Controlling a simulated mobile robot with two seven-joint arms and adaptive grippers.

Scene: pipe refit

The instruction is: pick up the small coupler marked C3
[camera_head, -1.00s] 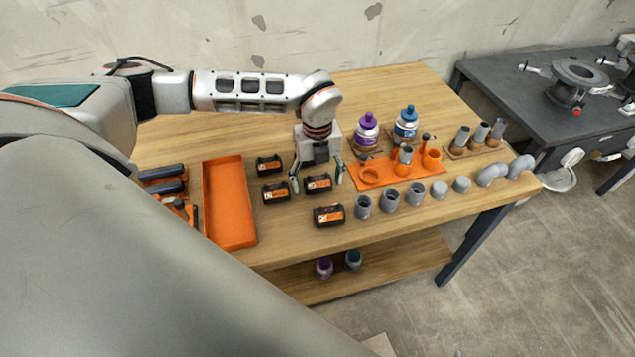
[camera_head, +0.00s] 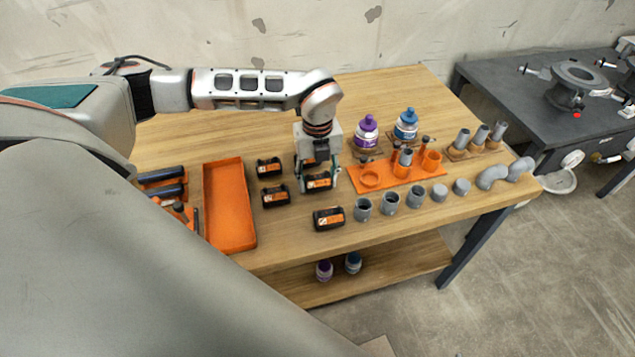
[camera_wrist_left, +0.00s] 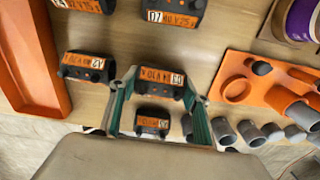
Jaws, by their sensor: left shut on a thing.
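Several small black couplers with orange labels stand on the wooden table. My left gripper (camera_head: 318,182) points down with its fingers on both sides of one coupler (camera_head: 319,181) and is shut on it. In the left wrist view this coupler (camera_wrist_left: 160,82) lies between the green-edged fingers (camera_wrist_left: 160,112). Its label seems to carry a C and a digit, perhaps C3, but is hard to read. The coupler appears to be on or close to the table. Another coupler behind it (camera_head: 306,161) is partly hidden by the gripper. My right gripper is not in view.
Other couplers stand close by, at the front (camera_head: 328,218) and left (camera_head: 275,195). An orange tray (camera_head: 228,240) lies to the left. To the right are an orange fixture (camera_head: 400,176), grey pipe pieces (camera_head: 390,203) and two bottles (camera_head: 366,131).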

